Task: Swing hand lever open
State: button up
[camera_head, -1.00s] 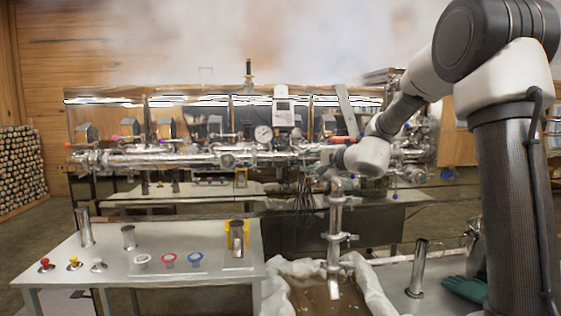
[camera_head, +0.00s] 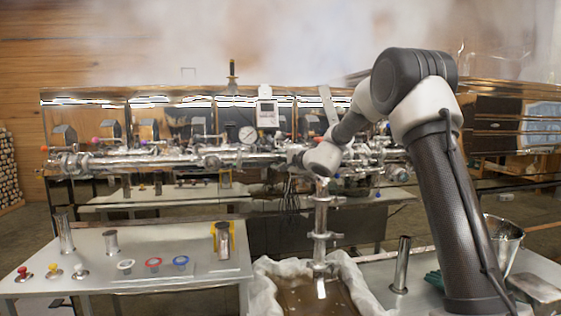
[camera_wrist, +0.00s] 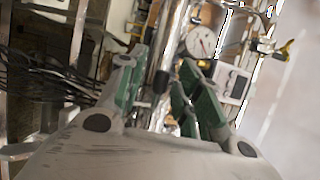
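My gripper (camera_wrist: 162,80) shows in the wrist view with green-padded fingers spread apart. A dark rod with a rounded end (camera_wrist: 160,84) appears in the gap between the fingers; I cannot tell if it is the hand lever or if it is touched. A shiny pipe runs behind it. In the head view my gripper (camera_head: 293,155) is at the evaporator's pipe run (camera_head: 175,160), right of the round gauge (camera_head: 247,134), and its fingers are too small to make out. Small handles with coloured ends sit along the pipes; which one is the hand lever is unclear.
The gauge (camera_wrist: 201,42) and a white meter (camera_wrist: 232,82) stand close to the right finger. A vertical pipe (camera_head: 321,235) drops into a cloth-lined vat (camera_head: 362,292). A side table (camera_head: 205,258) holds cups and valve parts. A metal bucket (camera_head: 503,240) stands at right. Steam hangs above.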

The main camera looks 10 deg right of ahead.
grip_shut()
jog(key=shift+s+d+n+g+y, duration=0.2)
jog(key=shift+s+n+g+y, duration=0.8)
jog(key=shift+y, duration=0.35)
jog(key=shift+s+d+n+g+y, duration=0.2)
jog(key=shift+s+n+g+y, duration=0.6)
jog(key=shift+s+n+y, duration=0.45)
jog(key=shift+w, duration=0.15)
grip_release()
jog(key=shift+d, duration=0.1)
jog(key=v, duration=1.2)
